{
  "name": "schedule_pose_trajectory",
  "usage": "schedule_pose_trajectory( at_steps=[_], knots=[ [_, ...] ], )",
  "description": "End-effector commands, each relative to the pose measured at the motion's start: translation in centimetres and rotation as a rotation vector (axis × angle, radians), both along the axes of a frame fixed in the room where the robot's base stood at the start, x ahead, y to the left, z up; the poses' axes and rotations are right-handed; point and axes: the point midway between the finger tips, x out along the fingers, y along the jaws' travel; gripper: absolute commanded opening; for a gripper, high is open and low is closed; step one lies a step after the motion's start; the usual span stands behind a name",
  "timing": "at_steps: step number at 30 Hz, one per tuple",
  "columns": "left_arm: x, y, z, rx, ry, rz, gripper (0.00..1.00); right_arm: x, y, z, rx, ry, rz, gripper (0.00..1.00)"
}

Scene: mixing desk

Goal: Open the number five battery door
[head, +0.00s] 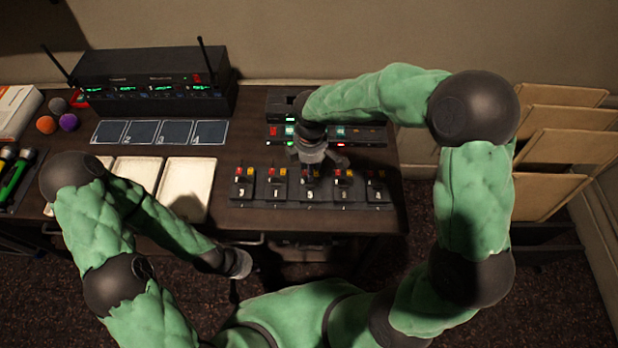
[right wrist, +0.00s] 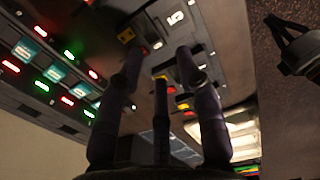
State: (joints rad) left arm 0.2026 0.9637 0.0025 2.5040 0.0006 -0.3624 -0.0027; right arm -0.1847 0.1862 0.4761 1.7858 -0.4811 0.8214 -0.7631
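A row of small dark battery units with red and yellow parts sits along the front of the desk. The unit marked 5 (head: 311,193) is in the middle of the row; its white number label (right wrist: 176,17) shows at the top of the right wrist view. Whether its door is open or shut I cannot tell. My right gripper (head: 322,158) is above and just behind this unit, fingers pointing down.
Behind the units stand rack receivers (head: 362,133) with green and red lights. White trays (head: 187,187), numbered dark pads (head: 160,132) and a radio rack (head: 150,85) with antennas are at left. Wooden file dividers (head: 560,150) stand at right. Neighbouring units (head: 343,192) are close.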

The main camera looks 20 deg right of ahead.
Motion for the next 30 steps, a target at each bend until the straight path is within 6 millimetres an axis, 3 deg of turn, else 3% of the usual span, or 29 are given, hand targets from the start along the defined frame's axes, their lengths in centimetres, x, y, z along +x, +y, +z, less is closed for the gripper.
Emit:
schedule_pose_trajectory(
  at_steps=[6,13,19,28,30],
  knots=[
    [0.0,0.0,-1.4,0.0,0.0,0.0,0.0,-0.1,0.0,-4.4,0.0,0.004,-0.001,0.36],
    [0.0,0.0,-2.4,0.0,-0.001,0.0,0.0,-0.1,0.0,-7.6,0.002,0.003,-0.003,0.36],
    [0.0,0.0,-2.7,0.0,-0.001,0.0,0.0,0.0,0.0,-8.8,0.002,-0.001,-0.002,0.36],
    [0.1,0.0,-2.6,0.0,-0.001,0.0,0.0,0.0,0.0,-8.9,0.002,-0.001,-0.003,0.36],
    [0.0,0.0,-2.7,0.0,-0.001,0.0,0.0,0.0,0.0,-8.9,0.002,-0.001,-0.003,0.16]
  ],
)
